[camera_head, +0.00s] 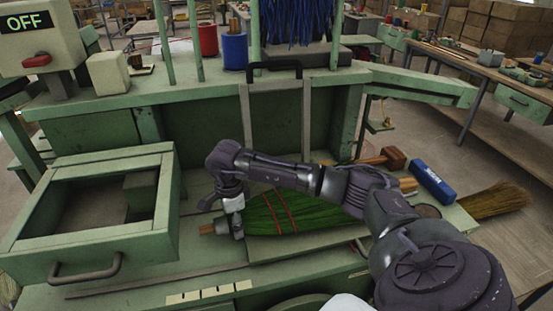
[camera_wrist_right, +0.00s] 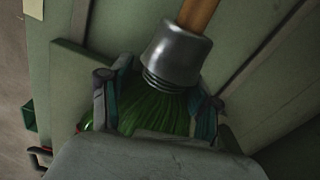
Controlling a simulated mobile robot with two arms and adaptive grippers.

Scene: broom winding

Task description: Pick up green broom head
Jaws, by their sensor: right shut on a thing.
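The green broom head (camera_head: 285,211) lies on the green workbench, with red bands around its bristles. A metal collar and a short wooden handle end (camera_head: 207,229) are at its left. My right gripper (camera_head: 228,204) is at the collar end of the broom head. In the right wrist view, the fingers of my right gripper (camera_wrist_right: 158,98) are shut on the green bristles (camera_wrist_right: 150,112), one on each side, just below the grey collar (camera_wrist_right: 174,55). The wooden handle (camera_wrist_right: 198,13) rises from the collar. My right forearm crosses above part of the bristles. My left gripper is not in view.
An open-topped green drawer frame (camera_head: 75,250) stands to the left. A wooden mallet (camera_head: 392,158), a blue box (camera_head: 434,181) and a straw broom head (camera_head: 495,200) lie to the right. An upright green panel (camera_head: 215,130) closes off the back.

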